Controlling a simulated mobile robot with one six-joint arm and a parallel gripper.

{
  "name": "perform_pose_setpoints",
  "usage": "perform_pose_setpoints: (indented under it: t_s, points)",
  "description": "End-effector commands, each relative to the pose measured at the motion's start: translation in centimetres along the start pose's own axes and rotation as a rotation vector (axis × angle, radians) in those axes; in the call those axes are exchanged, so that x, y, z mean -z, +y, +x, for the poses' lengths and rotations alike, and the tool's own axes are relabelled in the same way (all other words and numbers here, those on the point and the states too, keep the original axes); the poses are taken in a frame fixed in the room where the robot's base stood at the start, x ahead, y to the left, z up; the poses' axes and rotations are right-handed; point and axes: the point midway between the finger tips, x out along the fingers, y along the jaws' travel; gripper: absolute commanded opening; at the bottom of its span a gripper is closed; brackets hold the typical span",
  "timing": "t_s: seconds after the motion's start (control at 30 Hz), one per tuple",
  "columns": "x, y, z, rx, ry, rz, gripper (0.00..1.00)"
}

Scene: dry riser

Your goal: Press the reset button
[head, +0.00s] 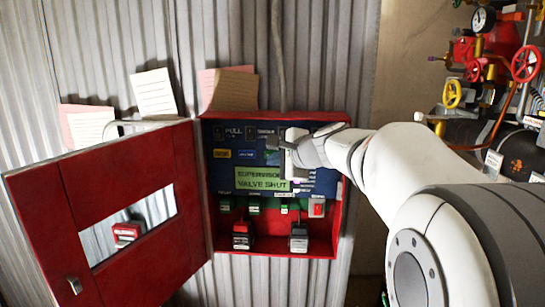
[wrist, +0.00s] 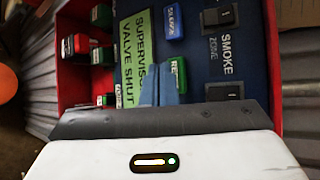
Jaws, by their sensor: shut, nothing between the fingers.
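The reset button is a green rectangular button on the blue panel; in the wrist view (wrist: 180,75) only the letters "RE" show, the rest being hidden by my gripper. In the head view a green button (head: 271,157) shows beside my gripper (head: 284,145), partly covered by it. My gripper is shut and empty, its fingers together in the wrist view (wrist: 160,75). The fingertips are right beside the green button, over the panel between it and the display reading "SUPERVISORY VALVE SHUT" (head: 263,179). I cannot tell whether they touch anything.
The red cabinet (head: 340,225) stands open, its windowed door (head: 50,190) swung left. A blue "SILENCE" button (wrist: 173,20) and black switches (wrist: 219,16) are nearby. Several small green buttons and red-and-black blocks (head: 299,240) lie lower. Valves and pipes (head: 485,70) stand right.

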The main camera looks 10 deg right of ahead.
Motion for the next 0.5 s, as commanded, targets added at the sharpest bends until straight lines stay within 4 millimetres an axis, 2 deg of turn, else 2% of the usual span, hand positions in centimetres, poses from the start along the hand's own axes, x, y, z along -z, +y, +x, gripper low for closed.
perform_pose_setpoints:
  t_s: [0.5]
  points:
    - [-2.3,2.4,-3.2,0.0,0.0,-0.001,0.0]
